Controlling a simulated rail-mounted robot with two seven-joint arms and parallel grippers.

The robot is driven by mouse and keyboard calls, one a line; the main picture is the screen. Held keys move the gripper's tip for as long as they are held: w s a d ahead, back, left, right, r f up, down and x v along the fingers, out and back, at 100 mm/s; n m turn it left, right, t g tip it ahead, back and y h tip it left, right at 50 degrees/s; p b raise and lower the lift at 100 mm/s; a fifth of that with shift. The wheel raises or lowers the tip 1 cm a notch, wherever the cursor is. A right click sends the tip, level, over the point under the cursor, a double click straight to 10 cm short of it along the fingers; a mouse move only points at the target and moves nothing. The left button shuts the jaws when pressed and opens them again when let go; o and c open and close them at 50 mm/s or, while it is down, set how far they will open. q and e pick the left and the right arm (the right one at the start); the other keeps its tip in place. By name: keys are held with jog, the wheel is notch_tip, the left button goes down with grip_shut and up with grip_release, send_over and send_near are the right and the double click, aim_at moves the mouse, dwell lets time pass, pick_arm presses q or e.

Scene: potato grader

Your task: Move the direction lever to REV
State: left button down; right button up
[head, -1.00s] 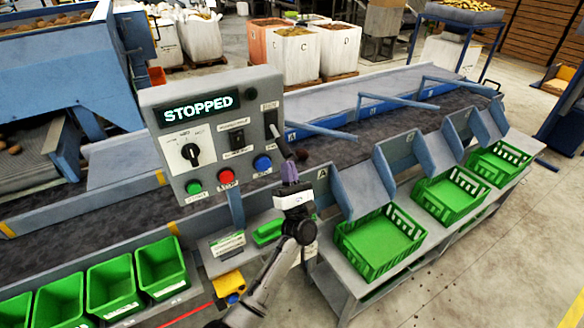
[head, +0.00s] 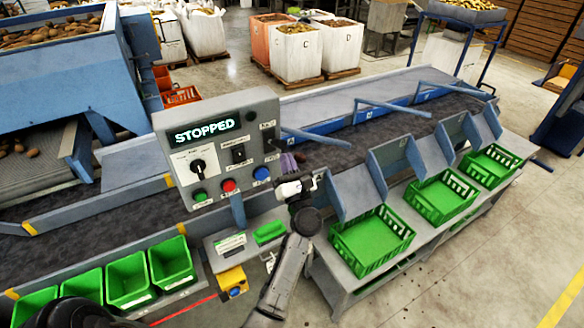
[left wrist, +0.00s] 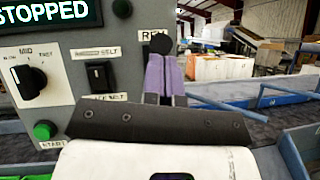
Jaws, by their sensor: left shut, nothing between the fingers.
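The grey control panel (head: 165,150) stands at the near side of the conveyor; its display (head: 205,132) reads STOPPED. My right gripper is not in view.
The panel also carries a rotary knob (head: 198,166), a black belt switch (head: 239,153), and green (head: 200,195), red (head: 229,185) and blue (head: 262,173) buttons. Green crates (head: 372,262) stand right of my arm, and green bins (head: 171,262) are at lower left.

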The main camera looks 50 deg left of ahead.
pick_arm(q)
jog(key=shift+a+r, duration=0.1)
jog(key=shift+r, duration=0.75)
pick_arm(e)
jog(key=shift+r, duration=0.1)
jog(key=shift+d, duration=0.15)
